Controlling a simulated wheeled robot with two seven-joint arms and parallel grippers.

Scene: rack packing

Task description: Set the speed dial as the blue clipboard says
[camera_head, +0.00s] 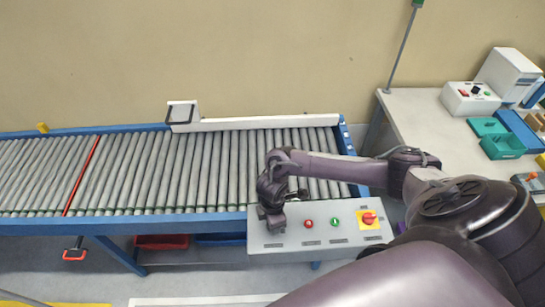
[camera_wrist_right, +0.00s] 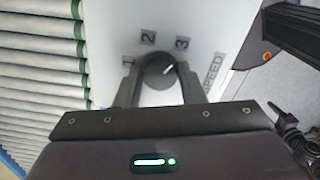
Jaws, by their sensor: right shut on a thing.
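My left gripper is out of view. I cannot make out a blue clipboard in either view.
The panel also carries a red button (camera_head: 308,223), a green button (camera_head: 334,221) and a red-on-yellow switch (camera_head: 368,219). The roller conveyor (camera_head: 140,170) runs behind the panel. A table (camera_head: 425,125) at the right holds trays and boxes.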

